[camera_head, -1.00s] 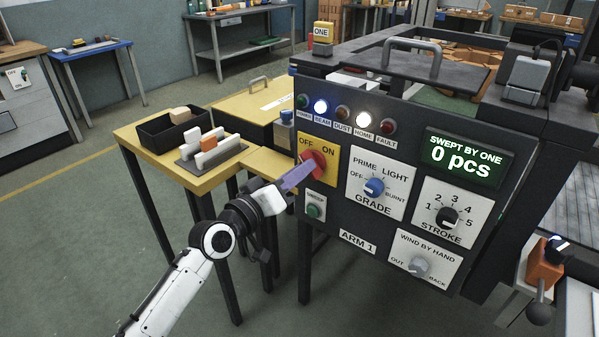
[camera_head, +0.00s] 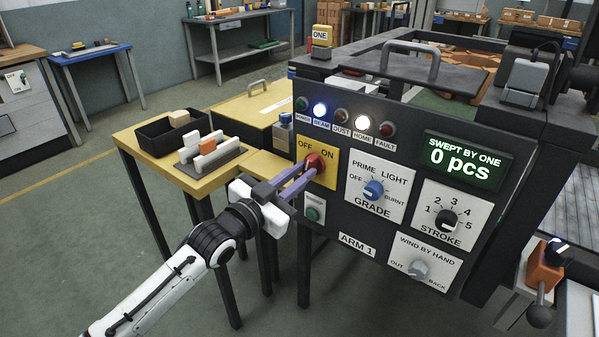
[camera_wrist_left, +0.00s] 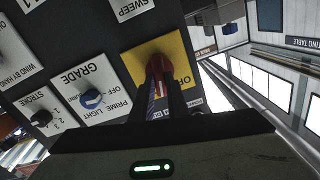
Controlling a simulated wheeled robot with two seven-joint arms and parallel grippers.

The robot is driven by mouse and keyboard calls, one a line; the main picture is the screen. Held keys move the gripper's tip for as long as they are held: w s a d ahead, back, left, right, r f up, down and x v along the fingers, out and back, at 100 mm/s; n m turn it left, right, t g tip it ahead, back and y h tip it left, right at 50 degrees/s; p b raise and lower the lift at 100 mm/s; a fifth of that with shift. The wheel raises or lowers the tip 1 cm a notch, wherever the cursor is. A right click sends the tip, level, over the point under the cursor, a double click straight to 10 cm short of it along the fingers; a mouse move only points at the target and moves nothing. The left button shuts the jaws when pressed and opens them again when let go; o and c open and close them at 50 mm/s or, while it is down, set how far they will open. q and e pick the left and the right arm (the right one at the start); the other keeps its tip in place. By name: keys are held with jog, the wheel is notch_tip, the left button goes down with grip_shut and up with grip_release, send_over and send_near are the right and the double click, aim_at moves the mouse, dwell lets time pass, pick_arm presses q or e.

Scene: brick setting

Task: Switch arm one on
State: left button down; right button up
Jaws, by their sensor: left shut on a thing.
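The ARM 1 panel (camera_head: 335,215) fills the middle of the head view. Its red rotary switch (camera_head: 315,162) sits on a yellow OFF/ON plate (camera_head: 327,178). My left gripper (camera_head: 306,172) reaches in from the lower left, its two purple fingers shut on the red switch. In the left wrist view the fingers (camera_wrist_left: 160,88) lie over the red switch (camera_wrist_left: 160,64) on the yellow plate (camera_wrist_left: 138,62). The fingers partly hide the switch, so I cannot tell which word it points at. My right gripper is not in view.
The BEAM (camera_head: 320,110) and HOME (camera_head: 362,123) lamps are lit; the POWER lamp (camera_head: 302,104) looks dark. A green SWEEP button (camera_head: 313,214) sits just below the switch. The GRADE knob (camera_head: 374,190) is to the right. A yellow table (camera_head: 205,183) with a black tray (camera_head: 160,136) stands left.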

pick_arm(q)
jog(key=m+p, duration=0.1)
jog(key=m, duration=0.5)
jog(key=shift+f+p, duration=0.1)
jog(key=shift+p, duration=0.2)
jog(key=shift+s+m, duration=0.1)
jog(key=shift+m, duration=0.2)
jog(key=c, duration=1.7)
grip_release()
jog(key=v, duration=1)
jog(key=shift+s, duration=0.1)
